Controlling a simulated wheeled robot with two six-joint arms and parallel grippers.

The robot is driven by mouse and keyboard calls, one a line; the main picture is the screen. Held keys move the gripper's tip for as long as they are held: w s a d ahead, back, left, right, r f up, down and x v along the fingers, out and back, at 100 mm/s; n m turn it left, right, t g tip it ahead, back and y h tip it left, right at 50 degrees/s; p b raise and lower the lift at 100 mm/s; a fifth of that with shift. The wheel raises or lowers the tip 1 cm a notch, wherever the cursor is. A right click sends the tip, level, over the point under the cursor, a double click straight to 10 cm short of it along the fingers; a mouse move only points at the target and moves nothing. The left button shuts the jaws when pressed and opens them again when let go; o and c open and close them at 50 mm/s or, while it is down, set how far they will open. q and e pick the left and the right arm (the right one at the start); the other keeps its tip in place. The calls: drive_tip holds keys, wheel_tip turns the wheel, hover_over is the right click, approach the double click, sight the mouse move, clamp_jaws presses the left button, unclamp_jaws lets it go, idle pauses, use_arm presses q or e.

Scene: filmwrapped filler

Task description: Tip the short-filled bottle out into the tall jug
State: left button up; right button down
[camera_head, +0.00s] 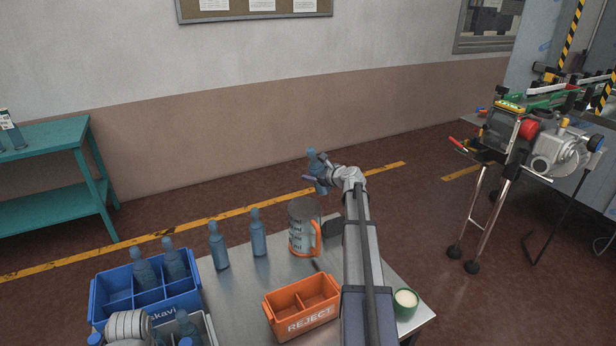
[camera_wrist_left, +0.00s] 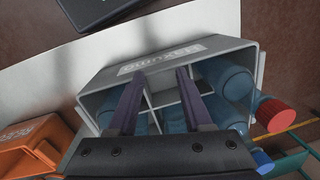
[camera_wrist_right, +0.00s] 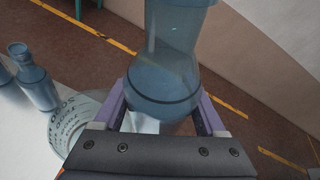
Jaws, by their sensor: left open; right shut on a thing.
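My right gripper (camera_head: 318,178) is shut on a blue bottle (camera_head: 313,158), held in the air above and behind the tall jug. In the head view the bottle looks nearly upright, slightly tilted, with its neck up. In the right wrist view the bottle (camera_wrist_right: 165,70) sits between the fingers (camera_wrist_right: 160,92), with a dark line around it. The tall jug (camera_head: 303,240), grey with an orange handle, stands on the table; it also shows in the right wrist view (camera_wrist_right: 72,122), partly hidden. My left gripper (camera_wrist_left: 160,73) is open and empty over a grey crate (camera_wrist_left: 110,83) holding blue bottles.
Two blue bottles (camera_head: 218,247) (camera_head: 258,234) stand left of the jug on the metal table (camera_head: 237,300). A blue divided crate (camera_head: 110,290) with bottles is at the left. An orange REJECT bin (camera_head: 300,305) is in front. A green pot (camera_head: 405,302) is near the right edge.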

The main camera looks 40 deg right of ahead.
use_arm(q)
drive_tip(key=shift+a, duration=0.3)
use_arm(e)
drive_tip(key=shift+w+a, duration=0.25)
drive_tip(key=shift+w, duration=0.1)
use_arm(q)
drive_tip(key=shift+s+f, duration=0.1)
use_arm(e)
drive_tip(key=shift+d+f, duration=0.1)
drive_tip(key=shift+d, duration=0.05)
use_arm(q)
drive_tip(key=shift+s+d+f+b, duration=0.3)
drive_tip(key=shift+s+d, duration=0.1)
drive_tip(key=shift+s, duration=0.15)
use_arm(e)
drive_tip(key=shift+d+n+h, duration=0.3)
drive_tip(key=shift+d+n, duration=0.4)
